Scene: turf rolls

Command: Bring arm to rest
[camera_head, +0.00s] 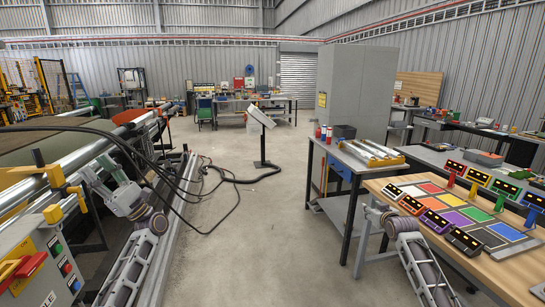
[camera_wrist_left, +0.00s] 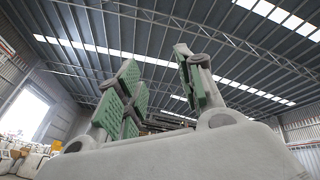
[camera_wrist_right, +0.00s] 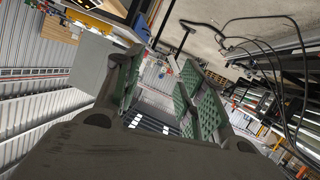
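My left arm (camera_head: 136,268) comes up from the bottom left of the head view, beside the long roller machine. My left gripper (camera_head: 96,172) is at its far end, close to the machine's rollers. In the left wrist view its green-padded fingers (camera_wrist_left: 158,92) stand apart with nothing between them, against the roof. My right arm (camera_head: 420,265) comes up at the lower right, in front of the wooden table. In the right wrist view my right gripper (camera_wrist_right: 160,95) has its green-padded fingers apart and empty. In the head view its fingertips cannot be made out.
The roller machine (camera_head: 178,215) runs along the left, with a control box (camera_head: 45,270) and black cables. The wooden table (camera_head: 490,268) at right holds coloured pads and several small display units. A grey side table (camera_head: 338,158) stands behind it.

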